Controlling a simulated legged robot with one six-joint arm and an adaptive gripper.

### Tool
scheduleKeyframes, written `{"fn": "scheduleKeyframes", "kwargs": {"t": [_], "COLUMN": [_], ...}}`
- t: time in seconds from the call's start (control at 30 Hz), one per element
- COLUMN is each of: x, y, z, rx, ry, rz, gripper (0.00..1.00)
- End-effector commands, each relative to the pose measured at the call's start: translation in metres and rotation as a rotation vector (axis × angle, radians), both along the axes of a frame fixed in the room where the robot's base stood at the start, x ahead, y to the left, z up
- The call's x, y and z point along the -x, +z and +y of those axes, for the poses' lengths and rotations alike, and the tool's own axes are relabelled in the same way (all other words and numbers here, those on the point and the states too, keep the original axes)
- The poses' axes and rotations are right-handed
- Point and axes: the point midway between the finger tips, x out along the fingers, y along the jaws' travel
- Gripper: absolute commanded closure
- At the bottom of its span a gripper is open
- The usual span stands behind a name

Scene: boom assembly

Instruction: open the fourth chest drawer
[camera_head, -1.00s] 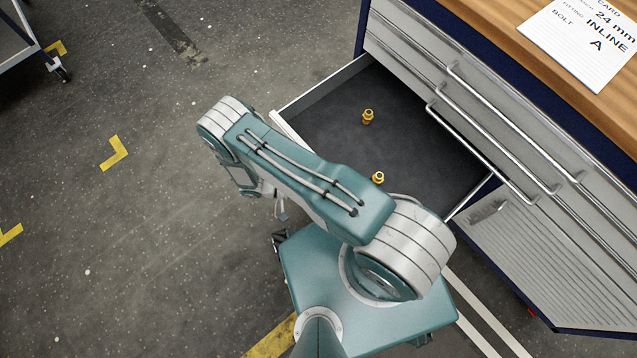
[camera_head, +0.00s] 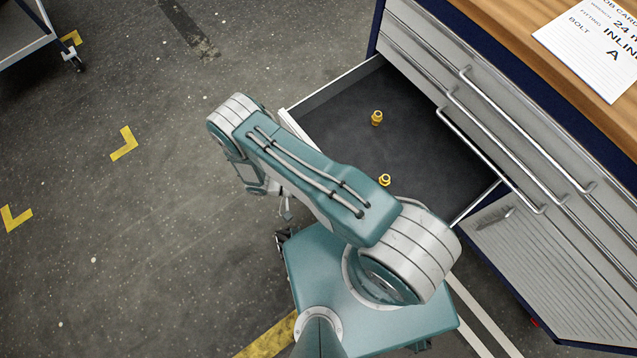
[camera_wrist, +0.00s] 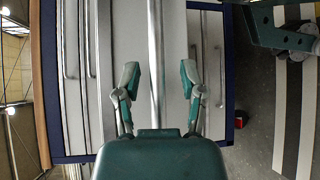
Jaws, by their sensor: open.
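The chest stands at the right in the head view, with several grey drawer fronts and long bar handles. One drawer (camera_head: 335,118), below three closed fronts with handles, is pulled far out, its dark inside showing. My arm hides part of its front edge. In the wrist view a long upright bar handle (camera_wrist: 155,65) runs between the two fingers of my gripper (camera_wrist: 159,80). The fingers are open, with a gap on each side of the bar. In the head view my gripper is mostly hidden beneath my arm, close to the open drawer's front.
Two brass fittings, one farther back (camera_head: 376,118) and one nearer (camera_head: 384,180), stand in the open drawer. A paper card (camera_head: 595,45) lies on the wooden top. A wheeled cart (camera_head: 30,35) is at the top left.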

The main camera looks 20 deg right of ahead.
Motion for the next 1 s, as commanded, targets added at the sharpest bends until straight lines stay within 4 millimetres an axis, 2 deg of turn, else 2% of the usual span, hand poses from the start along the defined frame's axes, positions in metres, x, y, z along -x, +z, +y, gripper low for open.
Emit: {"fn": "scheduleKeyframes", "kwargs": {"t": [0.17, 0.27, 0.7, 0.83, 1.0], "x": [-0.002, -0.007, -0.040, -0.045, -0.047], "y": [0.001, 0.002, 0.012, 0.014, 0.015], "z": [0.004, 0.016, 0.095, 0.106, 0.111], "rx": [0.000, 0.000, -0.001, 0.000, 0.001], "ry": [0.002, 0.004, 0.002, 0.000, 0.000], "rz": [-0.001, -0.003, -0.001, 0.000, 0.001], "gripper": [0.47, 0.47, 0.47, 0.47, 0.47]}}
